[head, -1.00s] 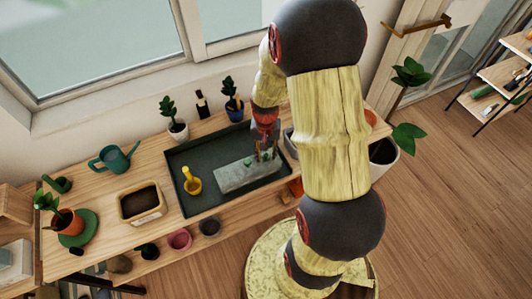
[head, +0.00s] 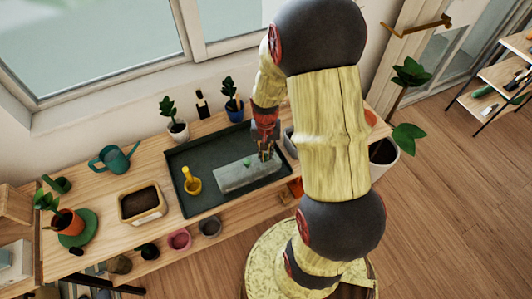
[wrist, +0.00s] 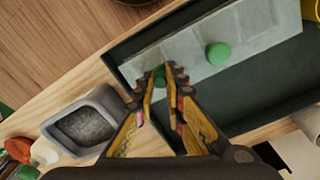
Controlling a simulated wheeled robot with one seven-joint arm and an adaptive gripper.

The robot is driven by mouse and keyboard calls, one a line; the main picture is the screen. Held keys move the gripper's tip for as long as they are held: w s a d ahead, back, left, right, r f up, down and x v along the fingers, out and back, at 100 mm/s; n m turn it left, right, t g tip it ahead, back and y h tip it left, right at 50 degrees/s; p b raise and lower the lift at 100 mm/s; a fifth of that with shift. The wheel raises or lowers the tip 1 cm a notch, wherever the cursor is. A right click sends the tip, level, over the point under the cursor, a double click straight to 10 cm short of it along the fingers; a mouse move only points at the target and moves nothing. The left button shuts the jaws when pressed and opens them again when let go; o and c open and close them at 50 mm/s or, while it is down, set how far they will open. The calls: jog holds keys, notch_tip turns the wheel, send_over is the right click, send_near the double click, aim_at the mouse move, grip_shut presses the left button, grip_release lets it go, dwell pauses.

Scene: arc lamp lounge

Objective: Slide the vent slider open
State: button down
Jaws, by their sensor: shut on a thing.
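A grey vent panel (head: 232,178) lies in the dark green tray on the wooden bench. In the wrist view the panel (wrist: 262,32) is pale, with faint rectangular areas along it. One green knob (wrist: 218,53) stands free on the panel; it also shows in the head view (head: 246,162). My gripper (wrist: 159,82) is shut on a second green knob (wrist: 159,75) near the panel's end. In the head view my gripper (head: 265,155) reaches down to the panel's right end and hides that knob. I cannot tell how far the slider is open.
The dark tray (head: 205,148) has a raised rim around the panel. A yellow object (head: 192,184) stands left of the panel. Potted plants (head: 178,130) stand behind the tray. A grey pot (wrist: 85,122) is beside the tray. A soil-filled planter (head: 140,203) and teal watering can (head: 114,160) are farther left.

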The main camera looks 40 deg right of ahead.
aim_at(274, 156)
jog(key=shift+s+d, duration=0.25)
jog(key=shift+d, duration=0.55)
jog(key=shift+s+d, duration=0.2)
jog(key=shift+d, duration=0.6)
jog(key=shift+a, duration=0.1)
jog(key=c, duration=1.8)
grip_release()
notch_tip(274, 156, up, 12)
